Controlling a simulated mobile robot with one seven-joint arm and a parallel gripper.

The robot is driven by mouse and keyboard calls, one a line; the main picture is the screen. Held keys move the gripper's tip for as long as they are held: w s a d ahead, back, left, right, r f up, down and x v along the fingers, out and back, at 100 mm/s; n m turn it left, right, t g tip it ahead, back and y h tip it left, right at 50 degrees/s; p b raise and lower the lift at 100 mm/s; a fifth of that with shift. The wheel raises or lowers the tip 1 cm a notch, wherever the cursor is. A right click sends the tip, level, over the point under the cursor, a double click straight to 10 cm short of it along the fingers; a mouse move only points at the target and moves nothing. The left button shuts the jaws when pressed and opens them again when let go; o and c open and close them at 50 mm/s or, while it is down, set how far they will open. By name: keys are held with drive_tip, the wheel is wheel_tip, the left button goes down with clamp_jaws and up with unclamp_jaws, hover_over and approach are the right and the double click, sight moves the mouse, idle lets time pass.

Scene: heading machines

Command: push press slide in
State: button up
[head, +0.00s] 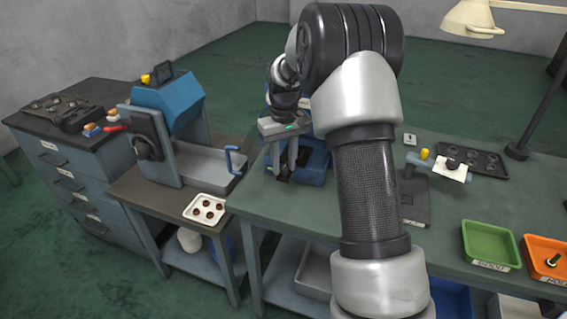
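A blue machine (312,165) sits on the green-topped bench behind my gripper, mostly hidden by my gripper and arm. My gripper (285,172) points down in front of it; its two fingers stand apart with a gap between them. A small dark part shows near the fingertips; I cannot tell whether they touch it. The press slide is not clearly visible there. At left, another machine (168,104) has a blue top, a grey bed (205,168) and a blue handle (235,160) at the bed's right end, apart from my gripper.
A white tray of dark round parts (205,209) sits on the left bench's front edge. A stand with a white card (450,173), a dark tray (472,158), a green bin (490,245) and an orange bin (545,257) are right of my arm. A lamp (472,18) overhangs.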

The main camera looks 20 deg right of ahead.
drive_tip(key=shift+o, duration=0.8)
drive_tip(key=shift+r, duration=0.25)
wheel_tip(320, 180, up, 17)
drive_tip(key=p, duration=0.1)
drive_tip(key=shift+p, duration=0.3)
